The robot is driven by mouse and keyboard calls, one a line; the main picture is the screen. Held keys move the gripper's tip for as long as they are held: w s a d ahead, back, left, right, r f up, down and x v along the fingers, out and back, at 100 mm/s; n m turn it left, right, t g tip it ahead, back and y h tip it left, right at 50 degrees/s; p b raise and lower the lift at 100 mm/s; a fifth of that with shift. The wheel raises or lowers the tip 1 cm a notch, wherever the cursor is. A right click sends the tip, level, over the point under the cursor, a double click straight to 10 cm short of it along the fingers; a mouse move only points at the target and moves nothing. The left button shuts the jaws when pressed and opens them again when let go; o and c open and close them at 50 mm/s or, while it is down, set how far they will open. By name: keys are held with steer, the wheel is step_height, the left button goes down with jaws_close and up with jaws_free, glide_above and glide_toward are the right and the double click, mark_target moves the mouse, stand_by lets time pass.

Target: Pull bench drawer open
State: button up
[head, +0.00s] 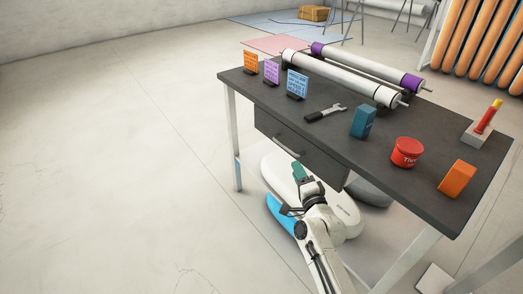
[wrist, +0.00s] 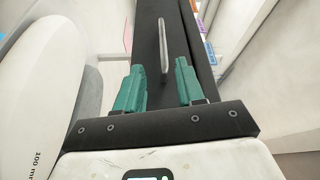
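The dark bench (head: 350,150) has a closed-looking drawer (head: 300,150) under its front edge. A pale bar handle (head: 289,147) runs across the drawer front. In the wrist view the handle (wrist: 164,46) lies ahead of my gripper (wrist: 161,85), roughly in line with the gap between its green fingers. The fingers are apart with nothing between them. In the head view my gripper (head: 299,176) is below and in front of the drawer, short of the handle. The far finger is partly hidden there.
Floor at left is clear.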

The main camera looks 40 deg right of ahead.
mark_target(286, 147)
steer(key=b+x, duration=0.2)
steer(key=x, duration=0.9)
steer(key=shift+w+d+r, duration=0.1)
steer(key=shift+d+r, duration=0.1)
steer(key=shift+c, duration=0.4)
jaws_close()
